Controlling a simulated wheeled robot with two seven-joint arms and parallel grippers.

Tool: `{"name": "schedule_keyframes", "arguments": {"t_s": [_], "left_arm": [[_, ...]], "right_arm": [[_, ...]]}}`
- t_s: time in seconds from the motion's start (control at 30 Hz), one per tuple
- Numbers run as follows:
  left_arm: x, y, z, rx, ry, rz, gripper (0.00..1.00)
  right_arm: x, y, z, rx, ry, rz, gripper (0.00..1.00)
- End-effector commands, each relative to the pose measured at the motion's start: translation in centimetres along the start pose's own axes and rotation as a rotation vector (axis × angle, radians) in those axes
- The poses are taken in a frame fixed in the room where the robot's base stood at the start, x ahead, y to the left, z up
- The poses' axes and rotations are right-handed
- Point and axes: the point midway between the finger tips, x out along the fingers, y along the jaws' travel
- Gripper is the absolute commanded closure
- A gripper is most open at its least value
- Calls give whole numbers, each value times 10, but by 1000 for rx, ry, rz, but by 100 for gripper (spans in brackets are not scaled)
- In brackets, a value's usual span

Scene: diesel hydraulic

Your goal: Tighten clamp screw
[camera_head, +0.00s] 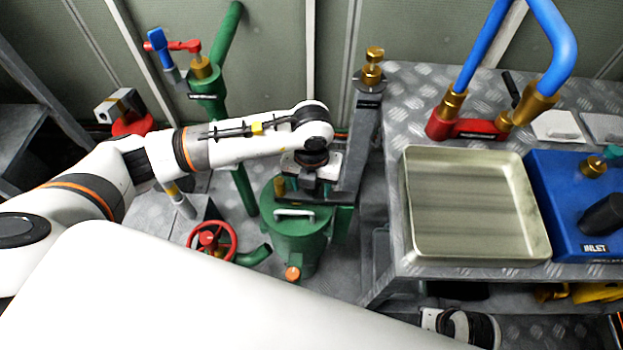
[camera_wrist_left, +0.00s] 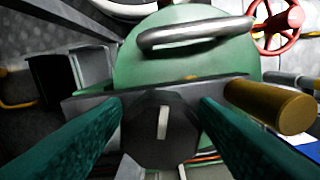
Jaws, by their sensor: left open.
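The clamp screw, seemingly the dark hexagonal head (camera_wrist_left: 162,140) with a pale slot mark, shows at the middle of the left wrist view. It sits at a grey clamp bar (camera_wrist_left: 95,104) in front of a green round lid (camera_wrist_left: 180,55) with a metal handle. My left gripper (camera_wrist_left: 160,108) is open, with one teal finger on each side of the head. Contact cannot be told. In the head view my left gripper (camera_head: 303,188) points down over the back of the green canister (camera_head: 295,235), and my wrist hides the screw.
A grey upright bracket (camera_head: 363,135) with a brass top stands just right of my left wrist. Red handwheel (camera_head: 212,240) and green pipes stand left. A brass pin (camera_wrist_left: 270,105) juts beside the right finger. The bench right holds an empty metal tray (camera_head: 470,205) and blue box (camera_head: 570,200).

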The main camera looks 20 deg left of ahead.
Motion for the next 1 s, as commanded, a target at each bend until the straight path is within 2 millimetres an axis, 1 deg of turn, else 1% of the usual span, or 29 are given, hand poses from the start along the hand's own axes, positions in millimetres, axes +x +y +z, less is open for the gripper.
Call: {"name": "schedule_keyframes", "arguments": {"t_s": [0.2, 0.43, 0.57, 0.67, 1.0], "left_arm": [[0, 0, 0, -11, 0, 0, 46], [0, 0, 0, -9, 0, 0, 83], [0, 0, 0, 23, 0, 0, 84], [-1, 0, -1, 149, 1, -1, 84], [0, 0, 0, 743, 0, -2, 84]], "right_arm": [[0, 0, 0, 0, 0, 0, 64], [0, 0, 0, 0, 0, 0, 64], [0, 0, 0, 0, 1, 0, 64], [0, 0, 0, 0, 1, 0, 64], [0, 0, 0, 0, 1, 0, 64]]}}
